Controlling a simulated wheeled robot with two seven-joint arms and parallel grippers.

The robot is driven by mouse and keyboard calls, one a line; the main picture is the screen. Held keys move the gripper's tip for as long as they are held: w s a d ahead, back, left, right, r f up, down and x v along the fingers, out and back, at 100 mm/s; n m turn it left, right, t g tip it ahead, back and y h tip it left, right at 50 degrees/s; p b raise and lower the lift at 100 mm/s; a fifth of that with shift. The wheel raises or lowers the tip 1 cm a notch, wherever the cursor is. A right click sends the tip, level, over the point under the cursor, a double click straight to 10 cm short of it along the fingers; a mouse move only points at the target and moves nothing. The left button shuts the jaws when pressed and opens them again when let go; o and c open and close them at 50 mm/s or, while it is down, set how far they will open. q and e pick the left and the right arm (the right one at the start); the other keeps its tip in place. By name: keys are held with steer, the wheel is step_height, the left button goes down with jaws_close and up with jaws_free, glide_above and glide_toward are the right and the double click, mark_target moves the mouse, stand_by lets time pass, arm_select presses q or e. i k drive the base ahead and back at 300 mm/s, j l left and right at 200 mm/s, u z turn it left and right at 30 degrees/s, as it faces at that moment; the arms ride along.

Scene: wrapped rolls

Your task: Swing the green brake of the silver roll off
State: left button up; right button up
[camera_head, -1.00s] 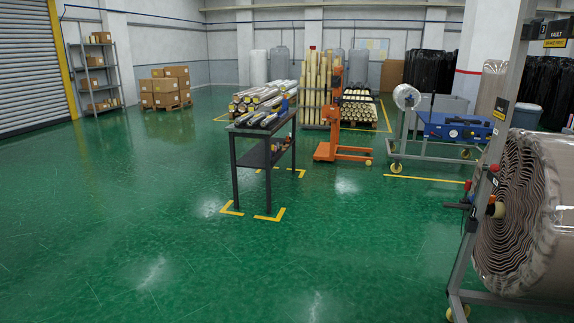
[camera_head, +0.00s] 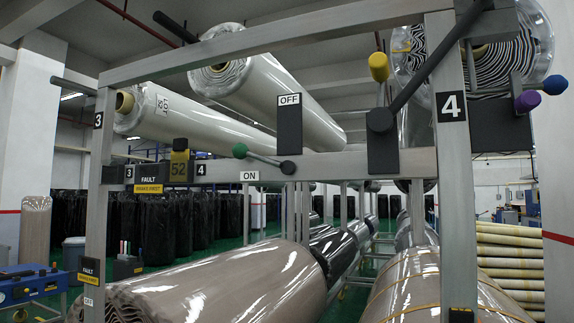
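A lever with a green knob (camera_head: 240,150) is on the middle crossbar of the metal rack. It points left and slightly up from its dark pivot (camera_head: 288,167). An ON label (camera_head: 249,176) is just below the knob, and an OFF label (camera_head: 289,99) is above the pivot. Two pale grey, shiny wrapped rolls lie in the upper rack, a left one (camera_head: 205,127) and a higher one (camera_head: 275,90). A dark glossy silvery roll (camera_head: 335,250) lies lower, behind the beige roll. I cannot tell which is the silver roll. Neither gripper is in view.
Other levers carry a yellow knob (camera_head: 378,66), a purple knob (camera_head: 527,101) and a blue knob (camera_head: 555,85). Rack posts (camera_head: 97,200) and a thicker right post (camera_head: 452,180) stand close. A beige roll (camera_head: 225,285) fills the lower front. A blue machine (camera_head: 30,285) is far left.

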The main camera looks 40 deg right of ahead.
mark_target(240, 151)
steer(key=i+j+z, duration=0.1)
steer(key=i+z, duration=0.15)
steer(key=z, duration=0.15)
steer(key=i+j+z, duration=0.15)
steer(key=z, duration=0.25)
steer(key=i+j+z, duration=0.25)
steer(key=z, duration=0.2)
steer(key=i+j+z, duration=0.15)
steer(key=j+z, duration=0.25)
steer(key=i+j+z, duration=0.1)
steer(key=j+z, duration=0.15)
steer(key=z, duration=0.15)
steer(key=j+z, duration=0.2)
steer(key=j, duration=0.2)
steer(key=k+j+z, duration=0.2)
steer(key=j, duration=0.2)
steer(key=j+z, duration=0.2)
steer(key=j, duration=0.2)
